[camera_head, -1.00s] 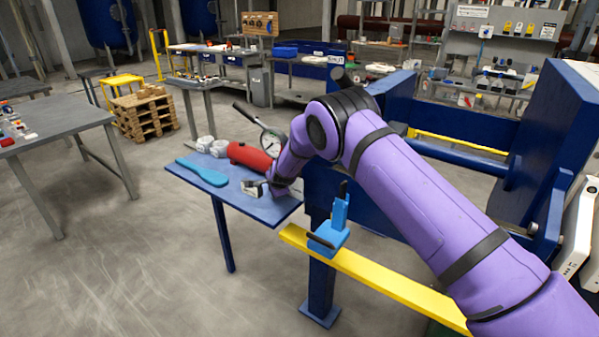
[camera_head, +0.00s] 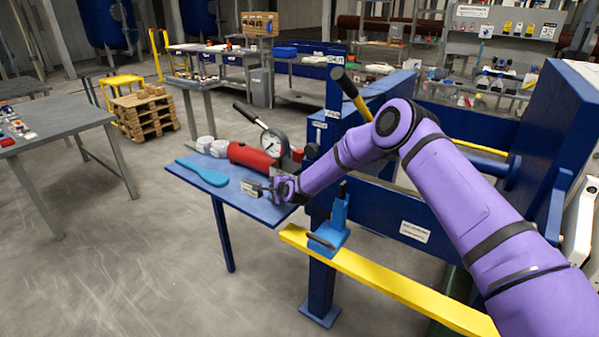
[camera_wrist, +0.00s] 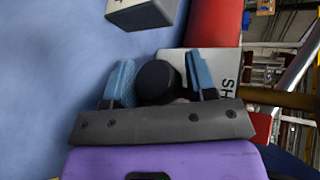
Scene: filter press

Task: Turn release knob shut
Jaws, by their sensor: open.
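The release knob (camera_wrist: 157,82) is a round black knob seen end-on in the wrist view. My gripper (camera_wrist: 161,70) is open, with one blue-padded finger on each side of the knob. Whether either pad touches it I cannot tell. A grey plate (camera_wrist: 225,68) with partly hidden lettering "SH" lies behind the right finger. The red pump body (camera_wrist: 212,22) is just beyond. In the head view my gripper (camera_head: 270,189) is low at the right end of the blue table, beside the red pump (camera_head: 252,156); the knob is not clearly visible there.
The blue table (camera_head: 255,207) also carries a pressure gauge (camera_head: 272,141), a blue flat tool (camera_head: 203,173) and a small grey block (camera_head: 251,187). A blue clamp (camera_head: 332,232) on a yellow bar (camera_head: 385,285) stands close below my forearm.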

